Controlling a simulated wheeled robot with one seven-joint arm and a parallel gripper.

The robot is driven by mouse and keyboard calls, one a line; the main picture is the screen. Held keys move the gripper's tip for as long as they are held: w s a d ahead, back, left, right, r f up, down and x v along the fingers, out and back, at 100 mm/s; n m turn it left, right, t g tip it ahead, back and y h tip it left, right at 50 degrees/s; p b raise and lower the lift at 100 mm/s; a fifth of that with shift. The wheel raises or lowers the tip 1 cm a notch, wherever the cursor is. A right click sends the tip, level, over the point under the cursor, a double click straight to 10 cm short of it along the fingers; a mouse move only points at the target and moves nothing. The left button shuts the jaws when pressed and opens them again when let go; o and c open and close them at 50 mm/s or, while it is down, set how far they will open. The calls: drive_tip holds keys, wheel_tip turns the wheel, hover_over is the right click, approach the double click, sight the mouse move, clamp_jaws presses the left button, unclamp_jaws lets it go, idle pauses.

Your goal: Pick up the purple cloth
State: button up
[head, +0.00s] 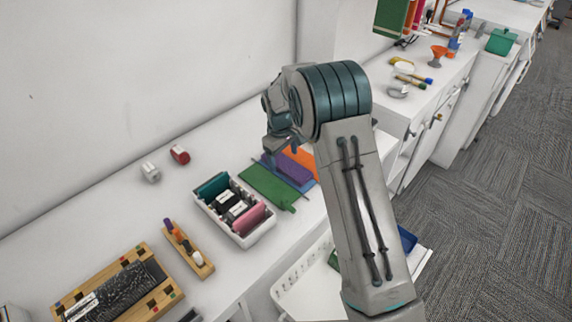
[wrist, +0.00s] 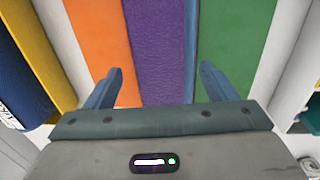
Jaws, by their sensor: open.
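The purple cloth (head: 291,171) lies flat on the white counter in the head view, between an orange piece and a green piece. In the wrist view the purple cloth (wrist: 158,50) runs up the middle of the picture. My gripper (wrist: 160,78) is open and empty, with one finger over the orange side and the other near the green side. In the head view my gripper (head: 280,150) is just above the purple cloth, and my arm hides part of that area. I cannot tell whether the fingertips touch anything.
An orange cloth (wrist: 98,45) and a green cloth (wrist: 234,50) lie on either side. A white bin (head: 238,236) with rolls, a wooden holder (head: 188,249), a red spool (head: 180,155) and a white spool (head: 151,172) stand on the counter (head: 110,215). A wall runs behind.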

wheel_tip(320, 180, down, 2)
drive_tip(key=shift+w+d, duration=0.15)
drive_tip(key=c, duration=1.1)
drive_tip(key=shift+r, duration=0.1)
